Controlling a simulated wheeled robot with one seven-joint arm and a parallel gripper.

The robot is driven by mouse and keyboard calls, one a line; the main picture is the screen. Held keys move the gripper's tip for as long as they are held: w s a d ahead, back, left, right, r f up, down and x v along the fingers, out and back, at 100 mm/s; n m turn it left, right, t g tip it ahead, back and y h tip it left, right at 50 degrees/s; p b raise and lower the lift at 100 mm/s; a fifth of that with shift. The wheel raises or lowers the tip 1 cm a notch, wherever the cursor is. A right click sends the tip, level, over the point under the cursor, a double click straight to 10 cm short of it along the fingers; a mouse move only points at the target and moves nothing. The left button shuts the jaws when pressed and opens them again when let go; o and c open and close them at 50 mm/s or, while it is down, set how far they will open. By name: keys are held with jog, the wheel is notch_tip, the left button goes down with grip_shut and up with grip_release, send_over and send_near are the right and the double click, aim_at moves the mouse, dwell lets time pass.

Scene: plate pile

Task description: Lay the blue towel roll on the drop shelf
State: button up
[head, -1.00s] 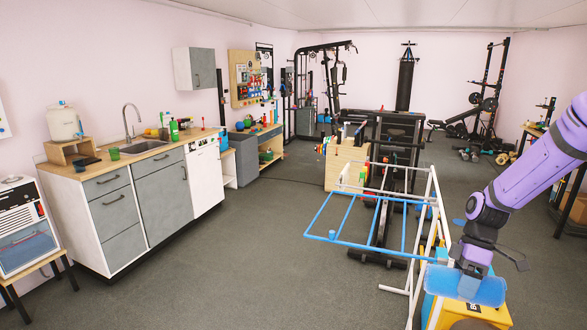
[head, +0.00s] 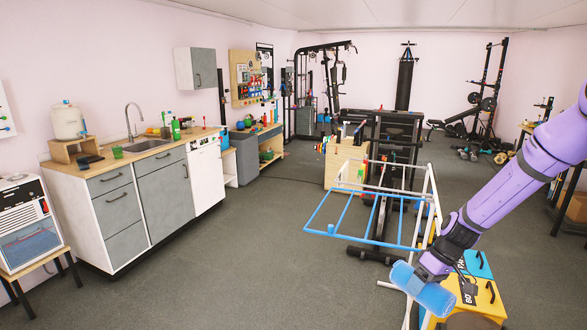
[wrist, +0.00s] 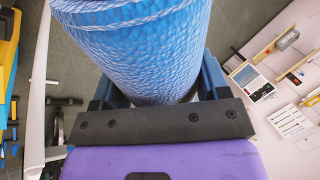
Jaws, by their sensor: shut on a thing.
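The blue towel roll (head: 430,294) is in the lower right of the head view, tilted down to the right. My gripper (head: 420,280) is shut on it. In the wrist view the roll (wrist: 135,50) fills the upper middle, between the two fingers of my gripper (wrist: 160,82); its far end is cut off. What looks like the drop shelf is an open frame of blue bars (head: 341,218) jutting left from a white stand (head: 433,205). The roll is near the frame's front right corner and looks apart from it.
Yellow and blue boxes (head: 488,300) stand right of the roll, by the white stand. Black gym equipment (head: 395,130) is behind the frame. A grey-fronted counter (head: 120,205) runs along the left wall. The floor (head: 240,270) between counter and frame is clear.

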aim_at(402, 290)
jog(key=w+a+f+m, duration=0.1)
jog(key=w+f+m+t, duration=0.1)
jog(key=m, duration=0.1)
jog(key=w+a+f+m+t, duration=0.1)
jog(key=f, duration=0.1)
jog(key=shift+a, duration=0.3)
jog(key=shift+w+a+f+m, duration=0.2)
jog(key=shift+w+f+m, duration=0.15)
jog(key=shift+f+m, duration=0.35)
